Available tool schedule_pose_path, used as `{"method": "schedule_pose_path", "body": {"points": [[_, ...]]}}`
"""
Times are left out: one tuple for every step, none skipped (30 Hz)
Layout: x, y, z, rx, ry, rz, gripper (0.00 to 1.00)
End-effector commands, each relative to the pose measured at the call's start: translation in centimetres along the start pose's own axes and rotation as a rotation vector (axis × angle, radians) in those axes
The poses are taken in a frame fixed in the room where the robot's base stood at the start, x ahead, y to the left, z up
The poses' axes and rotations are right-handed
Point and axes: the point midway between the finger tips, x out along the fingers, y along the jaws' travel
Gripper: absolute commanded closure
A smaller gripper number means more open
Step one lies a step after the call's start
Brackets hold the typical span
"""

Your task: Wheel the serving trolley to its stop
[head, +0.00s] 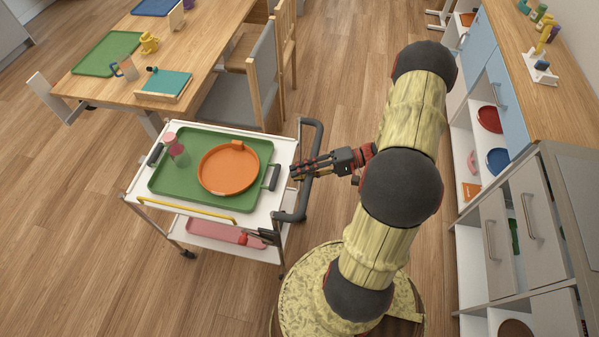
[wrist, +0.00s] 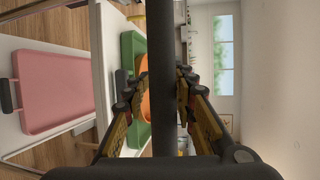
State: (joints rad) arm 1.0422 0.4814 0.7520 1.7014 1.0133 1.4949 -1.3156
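The serving trolley (head: 131,195) is white with two shelves and stands left of my arm, beside the table. Its dark push handle (head: 318,145) is on its right side; in the wrist view the handle (wrist: 162,90) runs upright between my fingers. My gripper (head: 295,171) reaches across the handle from the right, with fingertips past the bar. The fingers are apart, with a visible gap left of the bar. A green tray (head: 171,187) with an orange round tray (head: 228,168) and pinkish cups lies on top. The trolley's stop cannot be made out.
A wooden table (head: 190,40) with trays and chairs stands behind the trolley. A counter with shelves and drawers (head: 499,240) runs along the right. A pink tray (head: 225,233) lies on the trolley's lower shelf. Wooden floor (head: 70,240) is clear to the left.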

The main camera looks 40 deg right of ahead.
Motion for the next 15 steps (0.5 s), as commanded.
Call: {"method": "schedule_pose_path", "body": {"points": [[0.02, -0.04, -0.02, 0.0, 0.0, 0.0, 0.7], [0.02, -0.06, -0.03, 0.0, 0.0, -0.001, 0.68], [0.03, -0.07, -0.04, 0.0, 0.0, -0.001, 0.66], [0.03, -0.09, -0.04, 0.0, 0.0, -0.001, 0.64], [0.03, -0.09, -0.05, -0.001, 0.0, -0.001, 0.63], [0.03, -0.11, -0.05, -0.001, 0.0, -0.001, 0.63], [0.04, -0.12, -0.06, -0.001, 0.0, -0.001, 0.63], [0.04, -0.12, -0.06, -0.001, 0.0, -0.001, 0.63], [0.04, -0.13, -0.07, -0.001, 0.0, -0.002, 0.63], [0.04, -0.14, -0.07, -0.001, 0.0, -0.002, 0.63], [0.04, -0.14, -0.07, -0.001, 0.0, -0.002, 0.63], [0.03, -0.15, -0.08, -0.001, 0.0, -0.002, 0.63], [0.0, -0.15, -0.08, -0.001, 0.001, -0.002, 0.63], [-0.08, -0.15, -0.09, -0.001, 0.001, -0.002, 0.63], [-0.27, -0.15, -0.1, -0.001, 0.001, -0.002, 0.63]]}}
